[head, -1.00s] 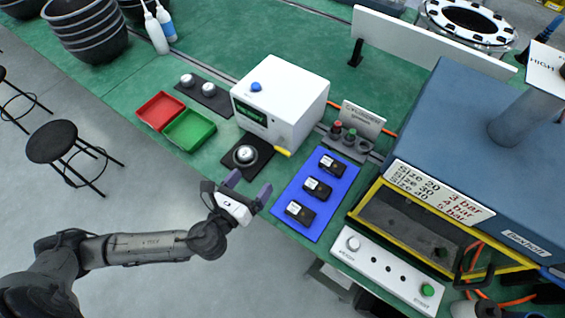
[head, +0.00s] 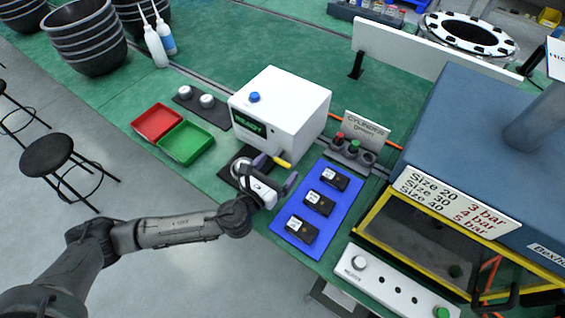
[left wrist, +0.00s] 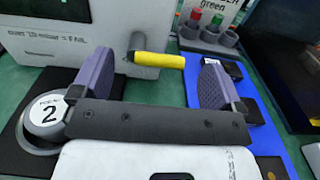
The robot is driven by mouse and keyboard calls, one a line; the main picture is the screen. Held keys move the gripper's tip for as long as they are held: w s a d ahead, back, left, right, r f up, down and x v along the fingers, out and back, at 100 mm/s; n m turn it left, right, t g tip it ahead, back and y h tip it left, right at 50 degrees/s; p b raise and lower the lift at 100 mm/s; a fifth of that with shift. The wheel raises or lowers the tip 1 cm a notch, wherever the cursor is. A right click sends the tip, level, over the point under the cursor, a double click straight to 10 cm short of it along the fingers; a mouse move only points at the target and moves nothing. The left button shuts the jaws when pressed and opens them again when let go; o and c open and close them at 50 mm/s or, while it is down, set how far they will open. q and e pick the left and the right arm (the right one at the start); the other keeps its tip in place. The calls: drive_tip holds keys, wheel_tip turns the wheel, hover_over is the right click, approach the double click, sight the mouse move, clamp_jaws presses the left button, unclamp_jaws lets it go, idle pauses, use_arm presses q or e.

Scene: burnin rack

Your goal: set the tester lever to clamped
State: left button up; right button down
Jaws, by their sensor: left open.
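The tester (head: 280,110) is a white box with a blue button on top and a green display reading READY. Its lever (head: 283,162) has a yellow handle low on the front; in the left wrist view the lever handle (left wrist: 158,60) sticks out sideways to the right from a dark pivot. My left gripper (head: 277,171) is open and empty just in front of the lever. In the left wrist view the handle appears between the two purple fingers, beyond them; I cannot tell if they touch it. My right gripper is not in view.
A blue mat (head: 296,239) with several black blocks lies to the right. Red (head: 157,122) and green (head: 186,143) trays stand left. A cylinder holder (head: 350,156) stands right of the tester.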

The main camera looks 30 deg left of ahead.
use_arm(q)
drive_tip(key=shift+w+d, duration=0.15)
drive_tip(key=shift+w, duration=1.25)
drive_tip(key=c, duration=0.9)
drive_tip(key=shift+o, duration=0.2)
